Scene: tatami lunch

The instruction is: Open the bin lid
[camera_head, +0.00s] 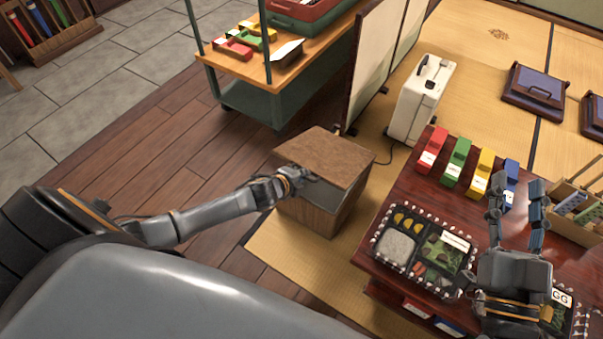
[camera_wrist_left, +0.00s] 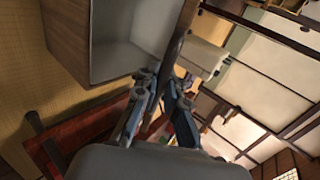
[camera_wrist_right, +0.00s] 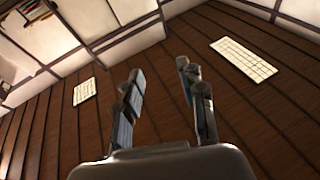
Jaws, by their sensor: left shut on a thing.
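The wooden bin (camera_head: 300,213) stands on the tatami left of the low table. Its brown lid (camera_head: 328,155) is tilted up off the body, with a grey gap under it. My left gripper (camera_head: 291,180) is shut on the lid's near edge. In the left wrist view, the left gripper (camera_wrist_left: 163,88) holds the lid (camera_wrist_left: 179,40), seen edge-on, and the bin's grey inside (camera_wrist_left: 115,40) shows beside it. My right gripper (camera_head: 517,198) is open and empty above the table, fingers pointing up. It also shows open in the right wrist view (camera_wrist_right: 160,85).
The low red-brown table (camera_head: 385,262) holds lunch trays (camera_head: 397,221) and several coloured boxes (camera_head: 457,160). A white case (camera_head: 420,98) and a folding screen (camera_head: 378,50) stand behind the bin. A green trolley (camera_head: 262,101) is behind left. Wooden floor (camera_head: 150,160) left of the bin is clear.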

